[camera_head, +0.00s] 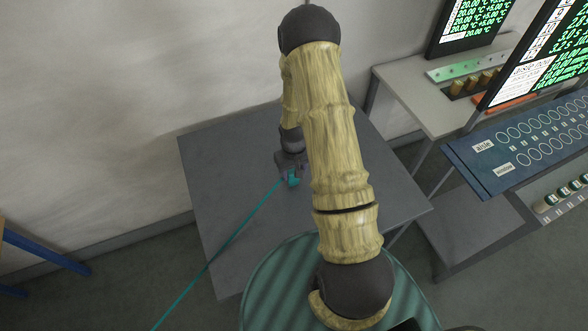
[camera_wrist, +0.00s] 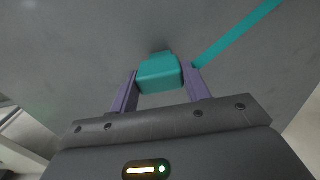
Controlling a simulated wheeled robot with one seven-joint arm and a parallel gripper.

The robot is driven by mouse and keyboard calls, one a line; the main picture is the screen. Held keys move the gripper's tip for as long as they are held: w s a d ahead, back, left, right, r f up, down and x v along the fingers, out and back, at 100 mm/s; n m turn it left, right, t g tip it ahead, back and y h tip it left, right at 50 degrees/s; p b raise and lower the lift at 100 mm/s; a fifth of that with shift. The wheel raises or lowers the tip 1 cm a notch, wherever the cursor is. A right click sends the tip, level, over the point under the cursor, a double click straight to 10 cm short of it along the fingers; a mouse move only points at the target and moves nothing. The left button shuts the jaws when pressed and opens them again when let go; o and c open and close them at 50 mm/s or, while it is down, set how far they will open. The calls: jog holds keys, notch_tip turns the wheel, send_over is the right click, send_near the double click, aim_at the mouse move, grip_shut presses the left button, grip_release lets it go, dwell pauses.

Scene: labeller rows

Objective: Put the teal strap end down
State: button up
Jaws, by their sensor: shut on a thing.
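The teal strap end (camera_wrist: 160,76) is a small teal block between the two purple fingers of my gripper (camera_wrist: 160,88) in the wrist view. My gripper is shut on it. In the head view the strap end (camera_head: 293,178) shows at my gripper (camera_head: 290,168), over the grey table (camera_head: 225,178). The teal strap (camera_head: 222,250) runs from it down to the left, past the table's edge and out of the picture. It also shows in the wrist view (camera_wrist: 235,38), running to the upper right. I cannot tell whether the strap end touches the tabletop.
The grey tabletop is bare around my gripper. A wall stands behind it. At the right are a light bench (camera_head: 420,95) with bottles, a blue panel (camera_head: 530,145) with rows of circles, and screens (camera_head: 475,22). A blue-legged frame (camera_head: 40,250) is at the far left.

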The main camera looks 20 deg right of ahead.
jog(key=shift+f, duration=0.2)
jog(key=o, duration=1.1)
jog(key=shift+r, duration=0.1)
notch_tip(320, 180, up, 12)
jog(key=b, duration=0.2)
jog(key=shift+r+b, duration=0.15)
jog(key=shift+b, duration=0.25)
